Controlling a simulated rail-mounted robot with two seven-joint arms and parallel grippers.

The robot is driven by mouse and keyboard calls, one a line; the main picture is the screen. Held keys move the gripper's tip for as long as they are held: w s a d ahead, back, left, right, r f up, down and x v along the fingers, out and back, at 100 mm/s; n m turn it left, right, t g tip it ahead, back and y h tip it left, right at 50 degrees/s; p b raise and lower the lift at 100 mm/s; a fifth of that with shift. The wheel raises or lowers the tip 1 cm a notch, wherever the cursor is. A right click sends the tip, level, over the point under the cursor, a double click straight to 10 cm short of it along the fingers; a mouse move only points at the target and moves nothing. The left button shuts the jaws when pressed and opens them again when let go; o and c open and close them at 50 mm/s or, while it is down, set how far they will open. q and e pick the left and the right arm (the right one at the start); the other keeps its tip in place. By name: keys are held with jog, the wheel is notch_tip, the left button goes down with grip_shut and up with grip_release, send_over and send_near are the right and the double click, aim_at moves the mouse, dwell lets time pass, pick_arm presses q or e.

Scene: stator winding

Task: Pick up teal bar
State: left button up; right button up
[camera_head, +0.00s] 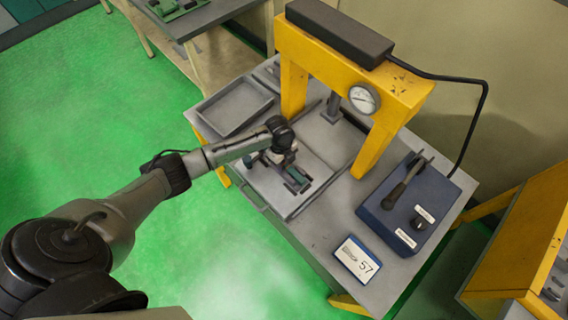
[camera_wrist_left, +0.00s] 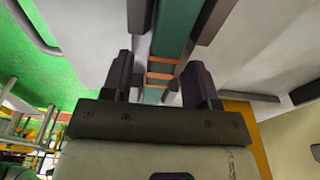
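The teal bar (camera_head: 298,176) lies on the pale plate of the press table, below my left gripper (camera_head: 277,160). In the left wrist view the teal bar (camera_wrist_left: 176,30) has orange bands and runs up the picture between dark side pieces. My left gripper (camera_wrist_left: 158,72) is open, with one finger on each side of the bar's line. Clear gaps show between the fingers and the bar. I cannot tell how high the fingertips are above it. My right gripper is in neither view.
A yellow press frame (camera_head: 350,66) with a gauge stands behind the plate. A grey tray (camera_head: 235,106) is at the left. A blue control box (camera_head: 408,205) with a lever and a card marked 57 (camera_head: 357,259) are at the right.

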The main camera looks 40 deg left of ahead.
pick_arm(q)
grip_shut()
jog(key=shift+r, duration=0.1)
dwell(0.4)
